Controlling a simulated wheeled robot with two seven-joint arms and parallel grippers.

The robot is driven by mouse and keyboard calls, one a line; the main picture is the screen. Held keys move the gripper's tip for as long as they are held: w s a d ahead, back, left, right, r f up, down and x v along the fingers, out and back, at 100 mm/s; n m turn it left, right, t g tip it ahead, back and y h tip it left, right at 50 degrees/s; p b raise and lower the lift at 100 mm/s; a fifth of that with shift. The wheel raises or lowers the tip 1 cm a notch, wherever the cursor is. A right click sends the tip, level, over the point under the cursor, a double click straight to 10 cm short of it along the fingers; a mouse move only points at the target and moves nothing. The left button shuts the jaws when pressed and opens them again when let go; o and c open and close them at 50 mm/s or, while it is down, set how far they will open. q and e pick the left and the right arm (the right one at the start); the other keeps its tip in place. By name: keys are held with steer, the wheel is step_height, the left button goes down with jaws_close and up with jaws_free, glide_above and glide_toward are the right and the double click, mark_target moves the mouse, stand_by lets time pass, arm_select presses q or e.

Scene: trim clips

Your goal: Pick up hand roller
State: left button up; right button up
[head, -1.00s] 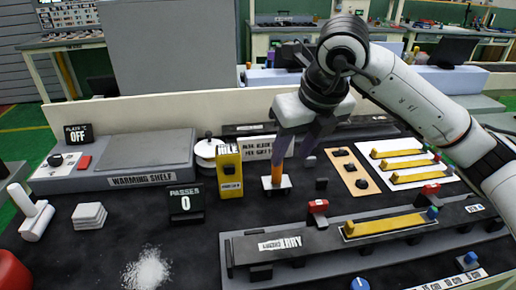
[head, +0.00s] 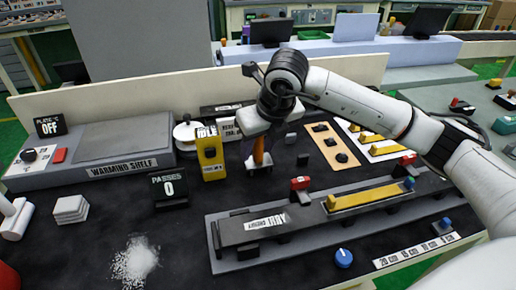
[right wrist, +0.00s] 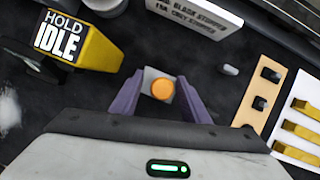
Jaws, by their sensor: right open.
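The hand roller appears to be the upright tool with an orange handle (head: 258,153) and a pale base on the dark bench. In the right wrist view the round orange handle top (right wrist: 162,90) shows over a grey-white base. My right gripper (head: 257,158) points down over it. Its two purple fingers are open, one on each side of the handle, with gaps visible in the right wrist view (right wrist: 160,95). Part of the handle is hidden by the gripper in the head view. My left gripper is not in view.
A yellow box marked IDLE (head: 210,155) stands close to the left of the tool. A tan panel with black knobs (head: 334,148) lies to the right. A long grey fixture with a yellow strip (head: 365,197) lies in front. A white powder patch (head: 135,262) lies front left.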

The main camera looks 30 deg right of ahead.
jaws_close()
steer(key=shift+r, duration=0.1)
step_height(320, 180, up, 10)
steer(key=shift+f+b, duration=0.1)
steer(key=shift+b, duration=0.3)
stand_by(0.3)
steer(key=c, duration=0.9)
jaws_free()
jaws_close()
